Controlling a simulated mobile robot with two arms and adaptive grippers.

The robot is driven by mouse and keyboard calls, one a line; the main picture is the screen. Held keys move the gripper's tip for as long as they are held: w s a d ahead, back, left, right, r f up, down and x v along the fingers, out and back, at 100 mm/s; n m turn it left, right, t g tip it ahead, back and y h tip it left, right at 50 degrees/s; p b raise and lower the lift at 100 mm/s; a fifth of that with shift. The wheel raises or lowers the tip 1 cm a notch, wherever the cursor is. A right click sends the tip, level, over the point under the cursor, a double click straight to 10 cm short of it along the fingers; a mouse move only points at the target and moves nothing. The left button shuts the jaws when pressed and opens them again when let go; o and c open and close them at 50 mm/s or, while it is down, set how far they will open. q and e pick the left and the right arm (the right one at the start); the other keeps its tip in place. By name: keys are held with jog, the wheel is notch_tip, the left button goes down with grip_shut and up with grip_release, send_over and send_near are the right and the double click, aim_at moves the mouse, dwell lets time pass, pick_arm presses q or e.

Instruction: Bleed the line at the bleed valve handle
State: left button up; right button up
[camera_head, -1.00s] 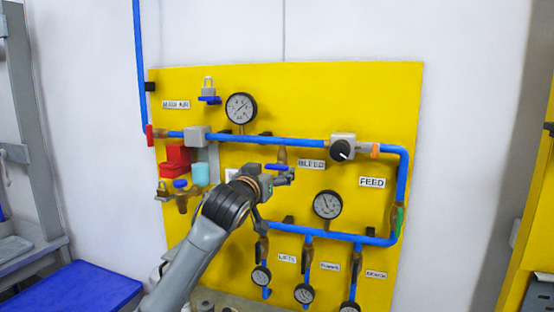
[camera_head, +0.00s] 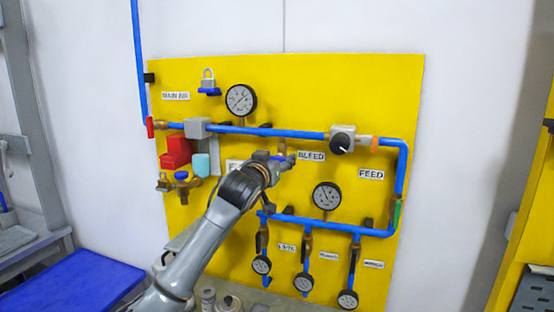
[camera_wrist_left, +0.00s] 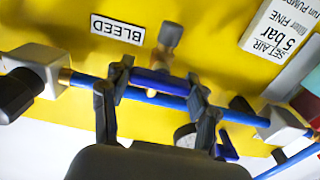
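In the head view my left gripper (camera_head: 284,161) is at the panel, just left of the BLEED label (camera_head: 311,156), and hides most of the handle. My right gripper is not in view.
The yellow panel (camera_head: 300,90) carries blue pipes (camera_head: 270,132), an upper gauge (camera_head: 241,100), a lower gauge (camera_head: 327,196) and a black FEED knob (camera_head: 340,144). Red blocks (camera_head: 175,152) sit to the left. A blue surface (camera_head: 75,285) is at lower left. The upper panel has free room.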

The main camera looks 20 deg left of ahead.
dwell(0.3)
pick_arm(q)
jog(key=shift+n, duration=0.4)
jog(key=n, duration=0.7)
jog(key=shift+n, duration=0.3)
jog(key=n+p, duration=0.2)
jog(key=n, duration=0.2)
jog(key=shift+n, duration=0.3)
jog(key=n+p, duration=0.3)
jog(key=n, duration=0.1)
jog(key=shift+a+f+n+p, duration=0.1)
jog(key=shift+f+n+p, duration=0.05)
jog(key=shift+n+p, duration=0.2)
jog(key=shift+n, duration=0.25)
